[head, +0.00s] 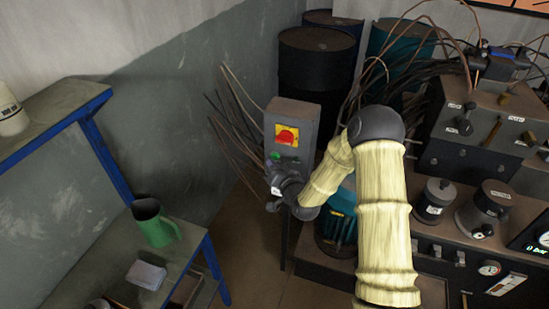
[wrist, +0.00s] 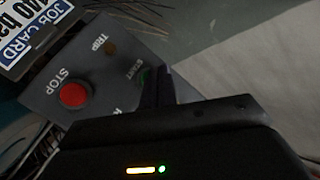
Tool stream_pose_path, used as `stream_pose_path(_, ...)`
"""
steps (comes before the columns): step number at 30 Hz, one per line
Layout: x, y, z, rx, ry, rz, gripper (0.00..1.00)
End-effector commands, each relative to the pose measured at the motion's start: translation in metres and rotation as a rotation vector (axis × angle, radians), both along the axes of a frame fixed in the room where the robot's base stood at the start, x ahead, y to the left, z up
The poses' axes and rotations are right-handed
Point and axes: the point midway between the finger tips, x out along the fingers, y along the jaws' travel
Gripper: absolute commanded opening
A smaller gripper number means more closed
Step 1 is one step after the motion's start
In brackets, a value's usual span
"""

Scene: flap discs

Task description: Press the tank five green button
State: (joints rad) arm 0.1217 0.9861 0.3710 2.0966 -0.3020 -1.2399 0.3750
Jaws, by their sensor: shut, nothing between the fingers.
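A grey control box (head: 293,118) with a red and yellow switch (head: 287,135) stands in the middle of the head view. A green button (head: 276,155) shows low on its face. In the wrist view a grey panel (wrist: 62,115) carries a red STOP button (wrist: 73,94) and a green button (wrist: 143,76) marked START. My gripper (wrist: 157,72) is shut and empty, its fingertips right beside the green button and partly covering it. I cannot tell whether they touch it. In the head view my gripper (head: 272,165) is just below the green button. No tank number is readable.
A job card (wrist: 35,30) is beside the panel. Dark cables (head: 232,130) hang left of the box. A blue-framed bench (head: 200,262) with a green jug (head: 153,222) stands at left. Machinery with gauges (head: 489,268) fills the right, and drums (head: 315,60) stand behind.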

Motion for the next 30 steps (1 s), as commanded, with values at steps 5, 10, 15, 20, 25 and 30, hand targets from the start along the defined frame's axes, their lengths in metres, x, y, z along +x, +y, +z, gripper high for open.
stream_pose_path(5,0.0059,-0.0026,-0.0001,0.001,-0.002,-0.001,0.00)
stream_pose_path(10,0.0067,-0.0027,0.0004,0.000,0.000,0.000,0.00)
stream_pose_path(15,0.0067,-0.0027,0.0005,0.000,0.000,0.000,0.00)
stream_pose_path(20,0.0076,-0.0030,0.0003,0.000,-0.001,-0.001,0.00)
stream_pose_path(25,0.0091,-0.0035,0.0003,0.000,-0.001,-0.001,0.00)
stream_pose_path(30,0.0106,-0.0041,0.0004,0.000,-0.001,-0.001,0.00)
